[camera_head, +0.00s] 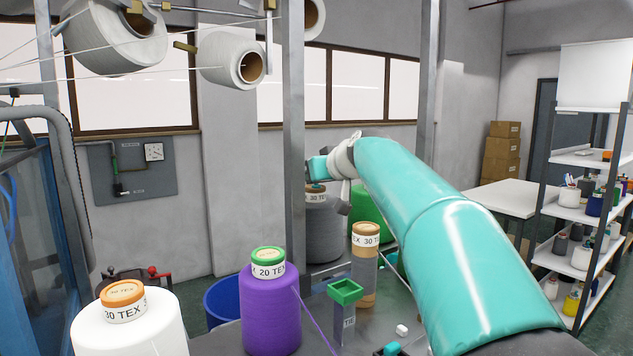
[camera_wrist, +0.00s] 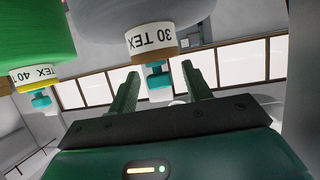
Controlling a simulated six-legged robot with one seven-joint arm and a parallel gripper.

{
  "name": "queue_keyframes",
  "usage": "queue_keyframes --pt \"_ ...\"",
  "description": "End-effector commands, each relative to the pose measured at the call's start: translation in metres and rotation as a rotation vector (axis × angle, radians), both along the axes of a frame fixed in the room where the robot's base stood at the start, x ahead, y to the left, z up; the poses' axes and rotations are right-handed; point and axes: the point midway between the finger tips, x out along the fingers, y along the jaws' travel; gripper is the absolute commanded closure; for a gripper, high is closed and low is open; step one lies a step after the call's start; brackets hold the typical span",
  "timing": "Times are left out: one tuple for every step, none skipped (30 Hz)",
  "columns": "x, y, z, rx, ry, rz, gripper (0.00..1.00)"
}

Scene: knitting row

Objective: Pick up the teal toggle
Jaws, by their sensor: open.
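A teal toggle (camera_wrist: 157,77) sits at the tip of the grey cone labelled 30 TEX (camera_wrist: 150,18), in the wrist view, which shows the room upside down. My gripper (camera_wrist: 160,82) is open, with the toggle between its two fingers in the picture. No contact shows, and I cannot tell the distance. A second teal piece (camera_wrist: 42,100) is at the tip of the green cone (camera_wrist: 38,38). In the head view the grey cone (camera_head: 323,235) stands below my wrist, with a small bit of teal at its top. My gripper is only partly seen there.
A purple cone (camera_head: 270,312), a white cone (camera_head: 130,333) and a tan cone (camera_head: 364,270) stand nearer. A green-topped post (camera_head: 345,293) is beside them. A grey upright (camera_head: 294,130) rises left of my wrist. A loaded shelf (camera_head: 575,215) is at right.

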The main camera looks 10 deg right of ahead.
Motion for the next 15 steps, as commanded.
queue_keyframes --pt "-0.0003 -0.0001 0.0001 0.000 0.000 0.000 0.51" --pt "-0.0003 -0.0001 0.0001 0.000 0.000 0.000 0.51" --pt "-0.0004 0.0000 0.0001 0.000 0.000 0.000 0.51" --pt "-0.0004 0.0000 0.0001 0.000 0.000 0.000 0.57" --pt "-0.0004 0.0000 0.0001 0.000 0.000 0.000 0.63" --pt "-0.0004 0.0000 0.0001 0.000 0.000 0.000 0.71" --pt "-0.0005 0.0000 0.0000 0.000 0.000 0.000 0.76" --pt "-0.0005 0.0000 0.0000 0.000 0.000 0.000 0.82" --pt "-0.0005 0.0000 0.0000 0.001 0.001 0.000 0.90" --pt "-0.0005 -0.0001 -0.0001 0.001 0.001 0.000 0.90" --pt "-0.0005 -0.0001 -0.0001 0.001 0.001 0.000 0.90" --pt "-0.0005 -0.0001 -0.0001 0.001 0.001 0.000 0.90" --pt "-0.0005 -0.0001 -0.0001 0.001 0.001 0.001 0.90" --pt "-0.0005 -0.0001 -0.0001 0.001 0.001 0.001 0.90" --pt "-0.0005 -0.0001 -0.0002 0.001 0.001 0.001 0.90"
